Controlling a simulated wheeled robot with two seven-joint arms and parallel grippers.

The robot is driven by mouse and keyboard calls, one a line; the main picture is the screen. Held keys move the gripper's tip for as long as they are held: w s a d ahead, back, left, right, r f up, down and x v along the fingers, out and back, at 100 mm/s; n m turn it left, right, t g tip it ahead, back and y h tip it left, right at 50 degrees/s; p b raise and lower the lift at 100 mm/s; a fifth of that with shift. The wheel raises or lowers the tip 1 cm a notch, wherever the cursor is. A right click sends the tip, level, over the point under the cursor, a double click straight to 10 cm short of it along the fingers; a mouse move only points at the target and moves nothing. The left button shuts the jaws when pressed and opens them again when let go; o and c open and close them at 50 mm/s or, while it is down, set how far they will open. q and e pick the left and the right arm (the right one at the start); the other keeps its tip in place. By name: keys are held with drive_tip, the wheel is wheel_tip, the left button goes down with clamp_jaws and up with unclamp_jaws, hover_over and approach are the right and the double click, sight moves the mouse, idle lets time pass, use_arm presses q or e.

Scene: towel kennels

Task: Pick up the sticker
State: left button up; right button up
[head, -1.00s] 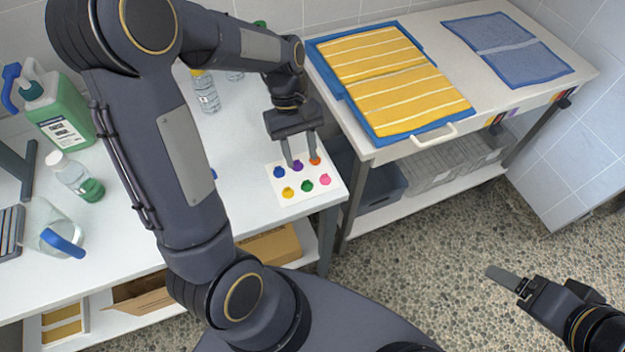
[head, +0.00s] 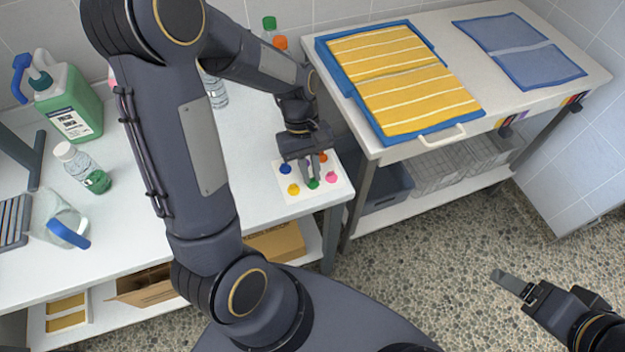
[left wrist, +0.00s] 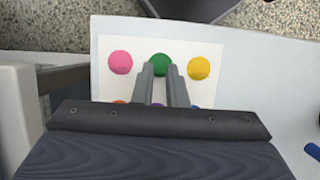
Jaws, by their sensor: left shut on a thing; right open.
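A white sheet (head: 341,189) with coloured round stickers lies at the right end of the left table. My left gripper (head: 310,180) is over it, shut on the green sticker (left wrist: 160,61), which shows at its fingertips in the left wrist view. I cannot tell whether the green sticker is clear of the sheet. The blue (head: 285,169), yellow (head: 293,189), pink (head: 332,177) and orange (head: 323,157) stickers lie around the gripper. The purple sticker (left wrist: 190,106) is mostly hidden by the gripper. My right gripper (head: 508,284) is open and empty above the floor at lower right.
The right table (head: 497,50) carries a blue tray (head: 350,85) with a yellow striped towel (head: 410,90) and a blue towel (head: 520,50).

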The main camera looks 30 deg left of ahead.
idle(0.3)
use_arm(q)
drive_tip(key=shift+r, duration=0.6)
wheel_tip(320, 180, up, 2)
drive_tip(key=shift+r+p, duration=0.2)
drive_tip(key=shift+p, duration=0.1)
drive_tip(key=s+d+r+p, duration=0.1)
drive_tip(key=s+r+p, duration=0.4)
drive_tip(key=s+r, duration=0.8)
drive_tip(key=shift+s+d+r, duration=0.2)
drive_tip(key=shift+s, duration=0.3)
